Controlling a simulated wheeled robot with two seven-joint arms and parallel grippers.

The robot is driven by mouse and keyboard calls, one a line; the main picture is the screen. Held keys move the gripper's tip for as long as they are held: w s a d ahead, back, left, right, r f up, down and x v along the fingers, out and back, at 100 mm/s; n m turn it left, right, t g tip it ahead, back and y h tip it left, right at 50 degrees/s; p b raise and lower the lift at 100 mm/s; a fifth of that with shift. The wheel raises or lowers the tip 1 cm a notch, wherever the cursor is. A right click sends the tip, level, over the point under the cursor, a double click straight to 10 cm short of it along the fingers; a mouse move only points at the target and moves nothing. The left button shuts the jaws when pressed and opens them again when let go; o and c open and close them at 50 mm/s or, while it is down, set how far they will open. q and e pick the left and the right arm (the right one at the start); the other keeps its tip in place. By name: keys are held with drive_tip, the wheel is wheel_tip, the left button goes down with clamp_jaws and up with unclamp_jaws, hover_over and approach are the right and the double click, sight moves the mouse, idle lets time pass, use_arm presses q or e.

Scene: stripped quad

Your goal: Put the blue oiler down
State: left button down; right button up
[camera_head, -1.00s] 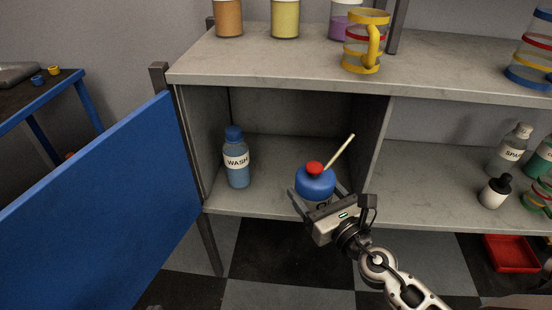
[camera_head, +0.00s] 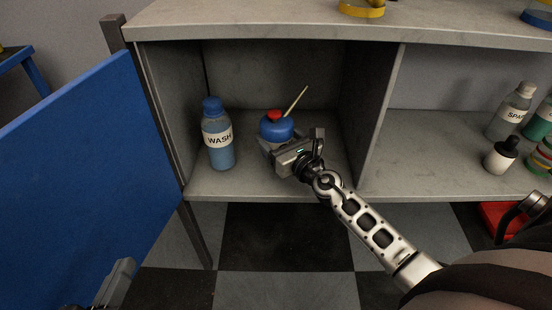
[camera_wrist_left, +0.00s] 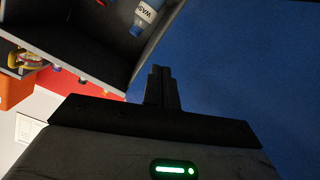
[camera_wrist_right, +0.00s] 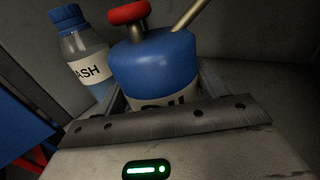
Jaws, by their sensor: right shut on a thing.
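The blue oiler (camera_head: 277,128), with a red cap and a pale angled spout, is inside the left shelf compartment, right of the wash bottle. My right gripper (camera_head: 277,149) is shut on its body from the front. In the right wrist view the oiler (camera_wrist_right: 155,68) stands between the two fingers, its label partly covered. Its base is hidden, so I cannot tell whether it touches the shelf floor. My left gripper (camera_head: 124,272) is low at the bottom left, outside the cabinet. In the left wrist view its fingers (camera_wrist_left: 162,88) are together and empty.
The blue-liquid wash bottle (camera_head: 218,138) stands close left of the oiler. A divider (camera_head: 378,115) bounds the compartment at right, and an open blue door (camera_head: 75,180) stands at left. A dropper bottle (camera_head: 499,156) and other bottles stand in the right compartment.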

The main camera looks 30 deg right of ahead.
drive_tip(key=shift+w+d+f, duration=0.1)
drive_tip(key=shift+w+f, duration=0.15)
drive_tip(key=shift+w+f+b, duration=0.2)
drive_tip(key=shift+f+b, duration=0.1)
drive_tip(key=shift+b, duration=0.1)
drive_tip(key=f+b, duration=0.3)
drive_tip(key=shift+w+d, duration=0.1)
drive_tip(key=shift+w, duration=0.15)
drive_tip(key=shift+f, duration=0.15)
use_arm(q)
drive_tip(key=r+t, duration=0.1)
drive_tip(key=w+r+m+t+h, duration=0.1)
drive_tip(key=r, duration=0.1)
drive_tip(key=w+r+t, duration=0.1)
drive_tip(key=shift+r+h, duration=0.2)
drive_tip(key=shift+h, duration=0.1)
drive_tip(key=shift+b, duration=0.3)
use_arm(e)
drive_tip(key=o, duration=1.3)
drive_tip(key=shift+f, duration=0.1)
use_arm(q)
drive_tip(key=shift+r+m+t, duration=0.1)
drive_tip(key=shift+m+t, duration=0.2)
use_arm(e)
drive_tip(key=shift+o, duration=0.2)
